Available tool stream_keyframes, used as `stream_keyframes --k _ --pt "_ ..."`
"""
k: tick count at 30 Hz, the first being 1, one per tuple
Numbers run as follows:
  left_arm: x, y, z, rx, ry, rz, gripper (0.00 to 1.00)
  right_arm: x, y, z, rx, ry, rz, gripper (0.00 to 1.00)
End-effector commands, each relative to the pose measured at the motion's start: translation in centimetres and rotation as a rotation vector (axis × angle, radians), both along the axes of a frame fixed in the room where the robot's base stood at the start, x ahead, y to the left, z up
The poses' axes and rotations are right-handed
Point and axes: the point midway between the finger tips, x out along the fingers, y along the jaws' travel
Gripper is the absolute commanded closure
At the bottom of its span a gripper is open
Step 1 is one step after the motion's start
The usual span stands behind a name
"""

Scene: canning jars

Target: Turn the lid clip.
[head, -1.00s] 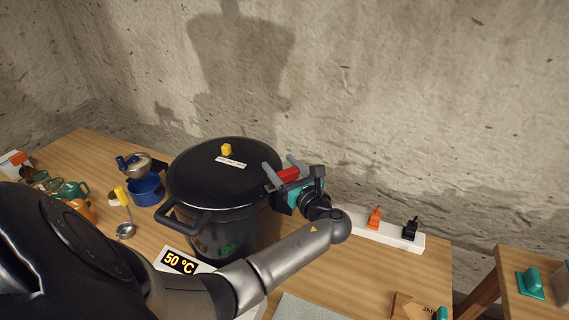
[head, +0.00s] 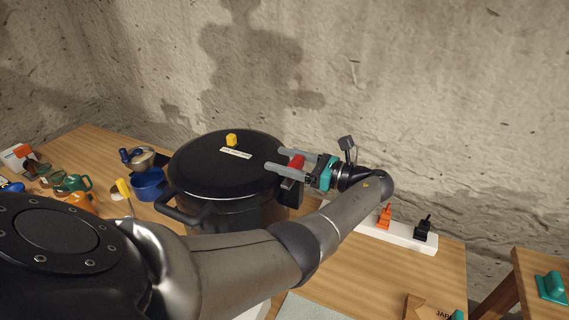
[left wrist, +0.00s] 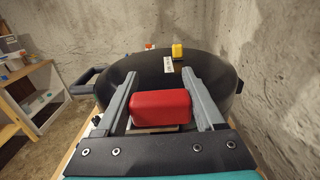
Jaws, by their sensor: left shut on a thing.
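The large black pot (head: 238,213) stands on the wooden table with its black lid (head: 215,168) on. The lid carries a yellow knob (head: 231,140) and a white label. The red lid clip (head: 296,163) is at the right side of the pot's rim. My left gripper (head: 275,161) reaches over the rim from the right. In the left wrist view, the red clip (left wrist: 160,107) lies between the two grey fingers, and my left gripper (left wrist: 158,76) is shut on it. The clip's lower part is hidden. My right gripper is in neither view.
A blue pot (head: 149,184) and several small coloured items stand left of the pot. A white strip (head: 395,236) with an orange clip (head: 385,216) and a black one (head: 423,228) lies to the right. The rough wall is close behind.

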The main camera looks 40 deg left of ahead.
Motion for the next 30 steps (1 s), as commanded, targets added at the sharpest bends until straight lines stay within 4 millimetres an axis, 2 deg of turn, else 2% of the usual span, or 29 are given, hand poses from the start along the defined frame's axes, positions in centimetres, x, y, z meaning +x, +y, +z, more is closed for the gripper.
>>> stream_keyframes --k 14,15,23,30 --pt "-0.08 0.09 0.12 0.003 -0.002 0.018 0.86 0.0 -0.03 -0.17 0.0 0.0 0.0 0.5" --pt "-0.08 0.09 0.12 0.003 -0.002 0.018 0.29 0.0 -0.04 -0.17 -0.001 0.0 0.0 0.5" --pt "-0.06 0.05 0.06 0.002 -0.002 0.016 0.0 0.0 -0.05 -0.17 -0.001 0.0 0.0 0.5" --pt "-0.02 -0.05 0.01 0.0 -0.001 0.015 0.0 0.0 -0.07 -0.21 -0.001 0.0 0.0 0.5"
